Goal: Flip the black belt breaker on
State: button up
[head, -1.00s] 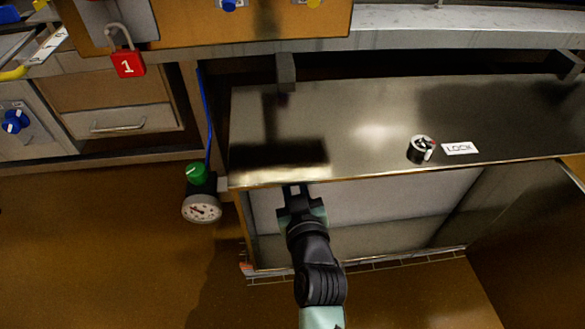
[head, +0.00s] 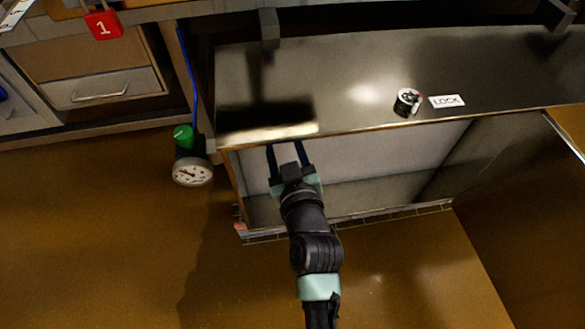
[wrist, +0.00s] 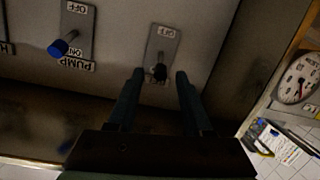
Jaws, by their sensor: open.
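The black breaker lever (wrist: 160,72) shows in the wrist view on a grey plate (wrist: 164,42) marked OFF at the picture's top end. The lever sits near the plate's lower end, where the lettering is too dim and covered to read. My gripper (head: 285,146) is open, its fingers reaching into the open cabinet under the metal top in the head view. In the wrist view its fingertips (wrist: 160,76) lie on either side of the black lever; I cannot tell whether they touch it. The breaker is hidden in the head view.
A blue lever (wrist: 60,47) on a PUMP plate is left of the black one. The cabinet top (head: 340,75) overhangs the gripper, with a round knob (head: 407,102) and LOCK label on it. A gauge (head: 192,172) hangs left of the cabinet. The floor in front is clear.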

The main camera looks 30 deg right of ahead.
jog(key=p+v, duration=0.2)
jog(key=v, duration=0.8)
jog(key=shift+s, duration=0.3)
